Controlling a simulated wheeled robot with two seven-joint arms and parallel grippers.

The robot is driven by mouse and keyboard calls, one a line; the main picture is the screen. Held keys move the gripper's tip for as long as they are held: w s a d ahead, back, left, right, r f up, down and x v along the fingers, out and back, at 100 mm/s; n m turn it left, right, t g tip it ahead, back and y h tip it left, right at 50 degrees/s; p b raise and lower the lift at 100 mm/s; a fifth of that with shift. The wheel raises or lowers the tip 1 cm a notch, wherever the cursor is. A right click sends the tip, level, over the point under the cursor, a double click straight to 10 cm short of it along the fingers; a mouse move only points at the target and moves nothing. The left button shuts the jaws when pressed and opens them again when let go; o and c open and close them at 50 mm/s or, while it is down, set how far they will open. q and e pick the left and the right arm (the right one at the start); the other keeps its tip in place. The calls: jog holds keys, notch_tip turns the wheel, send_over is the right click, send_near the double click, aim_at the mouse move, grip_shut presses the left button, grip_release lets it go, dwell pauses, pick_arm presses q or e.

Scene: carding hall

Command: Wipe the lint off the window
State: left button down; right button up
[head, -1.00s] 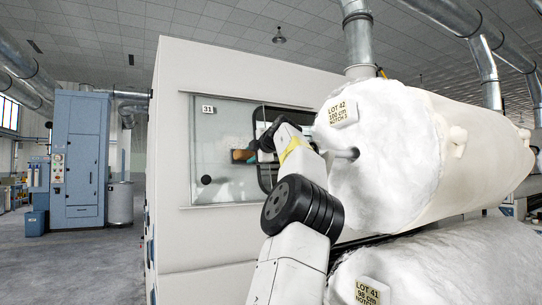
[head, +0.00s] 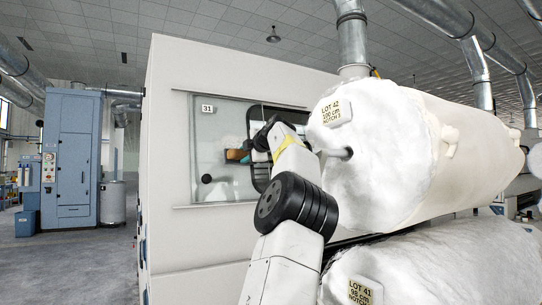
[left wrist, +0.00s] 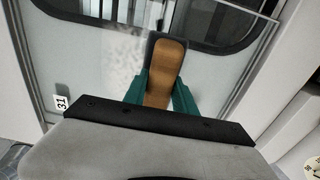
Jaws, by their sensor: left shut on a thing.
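The window (head: 208,140) is a glass pane with a "31" label, set in the side of a white machine. It also shows in the left wrist view (left wrist: 80,68). Pale, fuzzy lint (left wrist: 125,58) lies on the glass, left of the tool in that view. My left gripper (head: 246,156) has teal fingers and is shut on a brown wiping tool with a dark edge (left wrist: 165,72). The tool is in front of the glass; I cannot tell whether it touches. My right gripper is out of view.
A large white fibre roll marked LOT 42 (head: 372,150) stands close to the right of my left arm, with a LOT 41 roll (head: 440,262) below. A dark-framed opening (head: 262,172) lies behind my wrist. Open floor (head: 85,265) is at the left.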

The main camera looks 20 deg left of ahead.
pick_arm(q)
jog(key=shift+s+a, duration=1.45)
jog(key=shift+s, duration=0.3)
jog(key=shift+s+a, duration=1.45)
jog(key=shift+s, duration=0.35)
jog(key=shift+s+a, duration=1.45)
jog(key=shift+s, duration=0.3)
jog(key=shift+w+a+r, duration=0.1)
jog(key=shift+a+r, duration=0.05)
jog(key=shift+r, duration=0.55)
jog(key=shift+a+r, duration=0.1)
jog(key=shift+r, duration=0.55)
jog(key=shift+w+r, duration=0.1)
jog(key=shift+r, duration=0.05)
jog(key=shift+w+d, duration=1.6)
jog(key=shift+w, duration=0.35)
jog(key=shift+w+d, duration=1.3)
jog(key=shift+w, duration=0.4)
jog(key=shift+w+d, duration=1.3)
jog(key=shift+w, duration=0.35)
jog(key=shift+s+d+r, duration=0.1)
jog(key=shift+s+d, duration=0.1)
jog(key=shift+d, duration=0.2)
jog(key=shift+v, duration=2.55)
